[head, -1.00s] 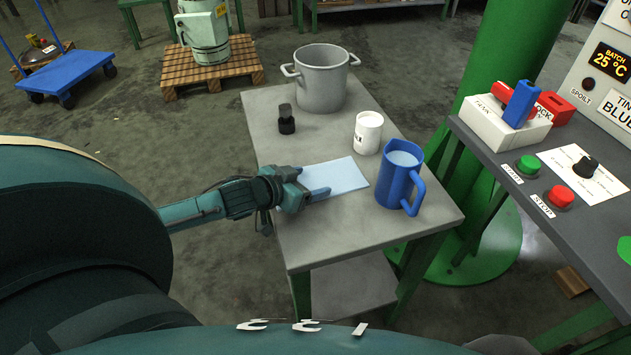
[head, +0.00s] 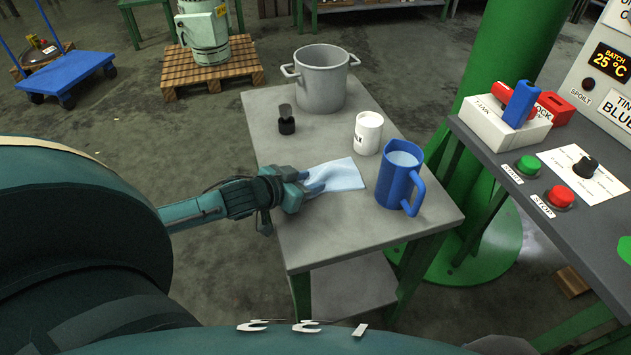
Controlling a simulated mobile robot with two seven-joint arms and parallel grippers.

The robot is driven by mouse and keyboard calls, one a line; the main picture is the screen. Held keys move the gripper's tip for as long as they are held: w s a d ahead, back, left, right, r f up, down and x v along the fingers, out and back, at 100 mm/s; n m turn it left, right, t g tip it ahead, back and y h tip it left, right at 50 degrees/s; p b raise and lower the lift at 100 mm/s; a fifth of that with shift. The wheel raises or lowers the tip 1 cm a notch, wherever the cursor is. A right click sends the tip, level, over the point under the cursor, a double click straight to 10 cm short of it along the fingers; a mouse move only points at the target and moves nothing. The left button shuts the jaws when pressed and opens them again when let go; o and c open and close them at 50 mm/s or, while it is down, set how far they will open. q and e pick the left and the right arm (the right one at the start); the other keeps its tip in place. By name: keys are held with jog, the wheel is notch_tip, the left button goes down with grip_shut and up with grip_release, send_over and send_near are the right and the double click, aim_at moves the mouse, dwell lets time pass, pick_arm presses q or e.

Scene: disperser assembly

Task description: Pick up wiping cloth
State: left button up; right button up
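The light blue wiping cloth (head: 342,174) lies on the grey metal table (head: 345,238), left of a blue jug. Its left part is bunched up between the fingers of my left gripper (head: 316,184). The fingers are closed together on the cloth's left edge, and the rest of the cloth lies on the table top, slightly wrinkled. My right gripper is not in view.
The blue jug (head: 395,186) stands close right of the cloth. A white tub (head: 368,133), a small black-capped bottle (head: 286,126) and a grey pot (head: 320,82) stand behind. The table's front is clear. A control desk (head: 500,160) is at right.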

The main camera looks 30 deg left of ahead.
pick_arm(q)
jog(key=shift+s+f, duration=0.1)
jog(key=shift+f, duration=0.1)
jog(key=c, duration=0.6)
jog(key=shift+c, duration=0.7)
notch_tip(320, 180, up, 4)
jog(key=p, duration=0.4)
jog(key=shift+r+p, duration=0.25)
jog(key=shift+p, duration=0.15)
grip_shut()
notch_tip(320, 180, up, 8)
jog(key=p, duration=0.8)
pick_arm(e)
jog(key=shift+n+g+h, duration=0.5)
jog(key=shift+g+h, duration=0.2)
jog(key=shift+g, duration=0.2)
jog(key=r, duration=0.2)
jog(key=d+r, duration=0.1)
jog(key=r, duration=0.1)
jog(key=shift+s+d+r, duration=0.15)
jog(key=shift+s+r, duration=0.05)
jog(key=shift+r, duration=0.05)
